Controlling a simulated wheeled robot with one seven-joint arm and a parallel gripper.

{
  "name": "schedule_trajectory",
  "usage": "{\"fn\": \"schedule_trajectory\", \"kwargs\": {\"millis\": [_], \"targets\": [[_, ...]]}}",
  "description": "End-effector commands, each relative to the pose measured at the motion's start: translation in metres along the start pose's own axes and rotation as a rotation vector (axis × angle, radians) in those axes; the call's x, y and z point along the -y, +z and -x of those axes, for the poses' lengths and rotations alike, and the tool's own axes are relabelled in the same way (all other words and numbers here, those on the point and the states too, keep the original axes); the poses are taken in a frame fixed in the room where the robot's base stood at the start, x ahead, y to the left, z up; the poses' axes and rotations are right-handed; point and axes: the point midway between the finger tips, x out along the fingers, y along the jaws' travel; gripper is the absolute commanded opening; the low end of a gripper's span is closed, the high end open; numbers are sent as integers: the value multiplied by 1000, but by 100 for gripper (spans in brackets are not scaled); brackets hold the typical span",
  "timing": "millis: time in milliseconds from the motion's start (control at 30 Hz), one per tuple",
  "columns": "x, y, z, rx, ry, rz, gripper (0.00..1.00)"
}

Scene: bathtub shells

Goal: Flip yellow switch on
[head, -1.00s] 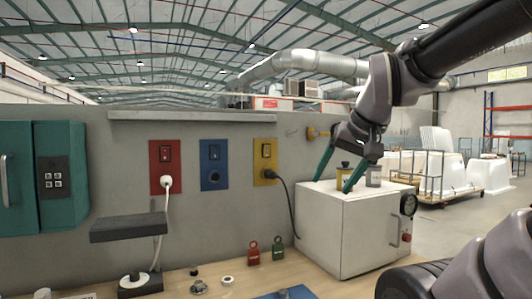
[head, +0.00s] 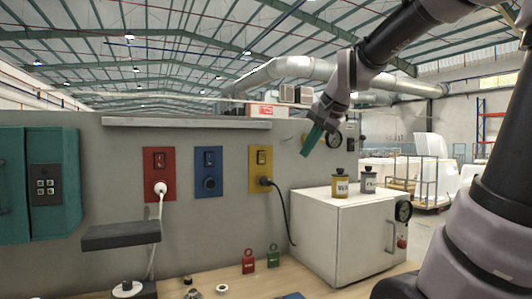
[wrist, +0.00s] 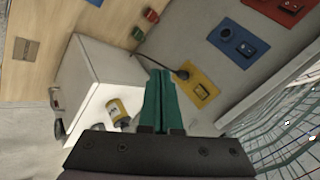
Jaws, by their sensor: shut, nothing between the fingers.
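The yellow switch plate (head: 257,181) is on the grey wall, right of the red and blue plates. I cannot tell which way the rocker is set. The plate also shows in the wrist view (wrist: 197,82), just right of the fingertips. My gripper (head: 305,153) is up and right of the yellow plate, above the white box, its teal fingers pointing down. In the wrist view my gripper (wrist: 160,72) has its fingers together, empty, and apart from the switch.
The white box (head: 335,235) carries a yellow canister (head: 339,186) and a grey canister (head: 368,183). A shelf (head: 185,123) juts out above the plates. Red (head: 248,264) and green (head: 273,258) padlock-like tags stand on the bench. A black cord hangs beside the box.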

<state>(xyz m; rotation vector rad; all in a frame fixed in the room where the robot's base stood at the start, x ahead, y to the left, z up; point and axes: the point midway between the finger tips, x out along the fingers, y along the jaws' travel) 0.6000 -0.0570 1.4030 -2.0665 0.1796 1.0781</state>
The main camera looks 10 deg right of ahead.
Motion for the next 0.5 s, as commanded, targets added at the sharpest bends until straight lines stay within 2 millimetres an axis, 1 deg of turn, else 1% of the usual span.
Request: {"fn": "schedule_trajectory", "kwargs": {"millis": [33, 100, 167, 200, 300, 400, 500], "targets": [[15, -18, -10, -2, -7, -53, 0], [36, -41, -24, -12, -22, -132, 0], [53, -61, -36, -21, -34, -201, 0], [64, -74, -45, -27, -42, -244, 0], [89, -103, -68, -43, -61, -349, 0], [110, -126, -90, -57, -77, -436, 0], [125, -142, -108, -68, -90, -502, 0]]}}
